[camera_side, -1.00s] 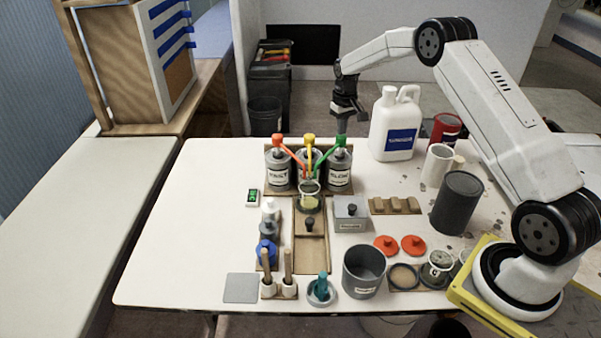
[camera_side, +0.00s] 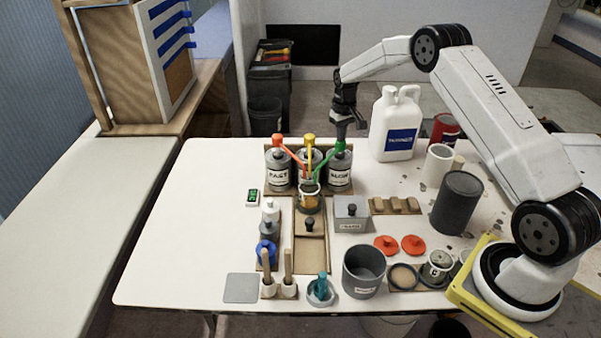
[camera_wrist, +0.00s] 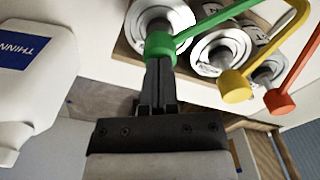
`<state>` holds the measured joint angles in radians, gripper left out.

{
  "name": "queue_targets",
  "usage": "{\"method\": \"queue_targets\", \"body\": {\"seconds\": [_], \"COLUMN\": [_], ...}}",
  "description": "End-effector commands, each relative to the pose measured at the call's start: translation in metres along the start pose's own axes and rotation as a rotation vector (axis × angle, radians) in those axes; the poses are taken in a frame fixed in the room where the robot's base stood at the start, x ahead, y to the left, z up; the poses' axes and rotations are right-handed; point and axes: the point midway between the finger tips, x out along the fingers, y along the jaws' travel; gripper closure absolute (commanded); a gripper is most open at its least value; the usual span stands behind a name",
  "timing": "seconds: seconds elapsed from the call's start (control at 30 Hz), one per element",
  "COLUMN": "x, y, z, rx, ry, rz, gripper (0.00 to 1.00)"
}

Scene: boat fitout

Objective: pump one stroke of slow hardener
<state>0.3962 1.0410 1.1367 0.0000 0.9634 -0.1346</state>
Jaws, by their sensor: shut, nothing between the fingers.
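The slow hardener can (camera_side: 339,175) is the grey can at the right of three in a wooden rack, with a green pump (camera_side: 340,146). Its green head sits lower than the red and yellow heads. My gripper (camera_side: 342,136) is shut and empty, pointing down at the green head. In the wrist view, the fingertips (camera_wrist: 160,62) appear to be against the green cap (camera_wrist: 160,46); exact contact is hard to tell. A clear cup (camera_side: 309,200) with amber contents stands under the spouts, which meet above it.
The fast can (camera_side: 278,172) with a red pump and a middle can with a yellow pump (camera_side: 308,141) stand close left. A white thinner jug (camera_side: 396,125) stands right of my gripper. A grey scraper plate (camera_side: 241,288) and lidded box (camera_side: 351,212) lie nearer the front.

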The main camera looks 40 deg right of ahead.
Motion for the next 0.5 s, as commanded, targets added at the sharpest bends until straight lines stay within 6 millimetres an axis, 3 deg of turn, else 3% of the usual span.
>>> {"method": "queue_targets", "body": {"seconds": [0.5], "x": [0.0091], "y": [-0.0001], "z": [0.0004], "rx": [0.000], "ry": [-0.001], "rz": [0.000], "gripper": [1.00]}}
